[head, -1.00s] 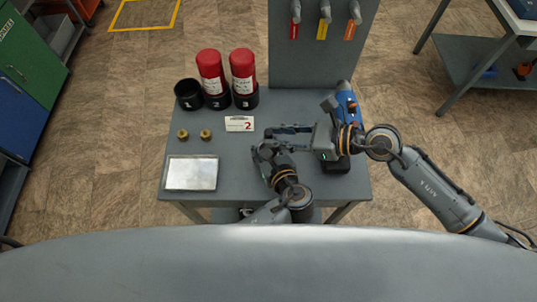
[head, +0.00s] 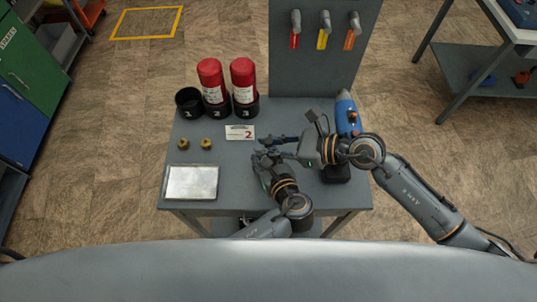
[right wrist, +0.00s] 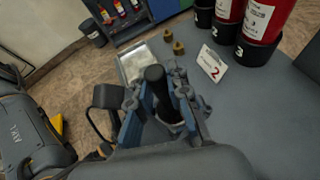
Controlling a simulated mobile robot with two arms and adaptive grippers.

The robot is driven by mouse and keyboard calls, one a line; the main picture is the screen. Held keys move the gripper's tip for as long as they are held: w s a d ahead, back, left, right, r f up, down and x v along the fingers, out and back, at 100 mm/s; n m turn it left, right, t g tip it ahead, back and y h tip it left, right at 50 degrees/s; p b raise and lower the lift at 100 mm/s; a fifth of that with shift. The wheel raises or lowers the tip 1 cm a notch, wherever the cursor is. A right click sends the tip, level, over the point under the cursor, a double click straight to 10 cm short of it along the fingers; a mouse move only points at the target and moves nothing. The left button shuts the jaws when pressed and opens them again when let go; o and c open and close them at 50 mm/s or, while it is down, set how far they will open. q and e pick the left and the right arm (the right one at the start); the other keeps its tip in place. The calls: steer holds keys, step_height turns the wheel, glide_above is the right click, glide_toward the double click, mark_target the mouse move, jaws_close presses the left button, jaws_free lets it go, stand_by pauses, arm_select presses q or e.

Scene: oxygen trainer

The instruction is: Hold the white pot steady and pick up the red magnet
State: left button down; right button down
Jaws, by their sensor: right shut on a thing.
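I see no white pot and no red magnet in these views. My right gripper (head: 268,142) is over the middle of the grey table, its fingers pointing left. In the right wrist view its blue-grey fingers (right wrist: 157,112) are shut on a dark cylindrical piece (right wrist: 155,78); what it belongs to is unclear. My left gripper (head: 264,160) is right beside the right fingertips, nearer the table's front. Its fingers are small and overlapped there, so I cannot tell its opening.
A card marked 2 (head: 240,132), two brass fittings (head: 183,144) (head: 206,144) and a silver tray (head: 191,182) lie left. A blue drill (head: 347,115) stands right.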

step_height(320, 180, up, 10)
steer(key=shift+r, duration=0.1)
stand_by(0.4)
arm_select(q)
steer(key=c, duration=0.7)
jaws_free()
steer(key=v, duration=1.2)
steer(key=shift+d, duration=0.1)
